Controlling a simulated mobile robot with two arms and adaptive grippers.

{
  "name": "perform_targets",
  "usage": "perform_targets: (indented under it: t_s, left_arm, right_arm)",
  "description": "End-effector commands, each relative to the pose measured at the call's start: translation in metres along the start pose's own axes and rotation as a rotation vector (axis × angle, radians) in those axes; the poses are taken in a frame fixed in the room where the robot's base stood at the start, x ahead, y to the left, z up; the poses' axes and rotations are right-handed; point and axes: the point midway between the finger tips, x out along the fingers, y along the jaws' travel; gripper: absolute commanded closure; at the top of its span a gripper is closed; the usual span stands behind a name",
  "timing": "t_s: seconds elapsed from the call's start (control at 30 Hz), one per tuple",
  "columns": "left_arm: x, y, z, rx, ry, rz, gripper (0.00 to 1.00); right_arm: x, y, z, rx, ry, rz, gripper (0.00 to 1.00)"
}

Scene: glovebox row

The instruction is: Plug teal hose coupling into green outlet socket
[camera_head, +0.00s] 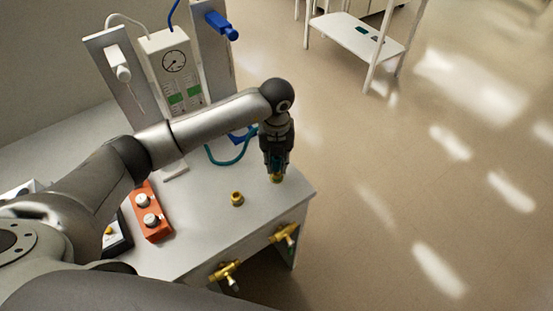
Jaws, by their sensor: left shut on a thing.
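My left gripper (276,170) points down over the far right corner of the white bench (205,228). It is shut on the teal hose coupling, of which only a little teal (274,161) shows between the dark fingers. The teal hose (232,162) loops from behind my arm to the gripper. Right below the fingertips is a yellow brass socket (276,179) on the bench top; I cannot tell whether the coupling touches it. A second brass socket (237,198) stands free to the left. No green marking shows on either socket. My right gripper is not in view.
A gauge panel (172,62) with green labels and a blue fitting (221,27) stand at the back. An orange box (151,214) with knobs is at the left. Yellow valves (285,234) stick out from the front face. Open floor lies to the right.

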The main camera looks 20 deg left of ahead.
Motion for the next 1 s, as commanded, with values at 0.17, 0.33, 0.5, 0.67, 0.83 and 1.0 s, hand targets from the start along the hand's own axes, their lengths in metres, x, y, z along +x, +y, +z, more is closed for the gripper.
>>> perform_targets:
  t_s: [0.17, 0.33, 0.5, 0.67, 0.83, 1.0]
  left_arm:
    - [0.006, 0.0, 0.0, 0.0, 0.0, 0.0, 1.0]
    - [0.01, 0.0, 0.0, 0.0, 0.0, 0.0, 1.0]
    - [0.013, 0.0, 0.0, 0.0, 0.0, 0.0, 1.0]
    - [0.014, 0.0, 0.0, 0.0, 0.001, 0.001, 0.71]
    - [0.013, 0.0, 0.0, 0.0, 0.001, 0.001, 0.55]
    - [0.013, 0.0, 0.0, 0.0, 0.0, 0.0, 0.55]
  right_arm:
    - [0.005, 0.0, 0.001, 0.0, 0.0, 0.0, 0.65]
    - [0.009, 0.0, 0.001, 0.0, 0.0, 0.0, 0.65]
    - [0.011, 0.0, 0.001, 0.0, 0.0, 0.0, 0.65]
    - [0.011, 0.0, 0.001, 0.0, 0.0, 0.0, 0.65]
    - [0.011, 0.0, 0.001, 0.0, 0.0, 0.0, 0.65]
    - [0.011, 0.0, 0.001, 0.0, 0.0, 0.0, 0.65]
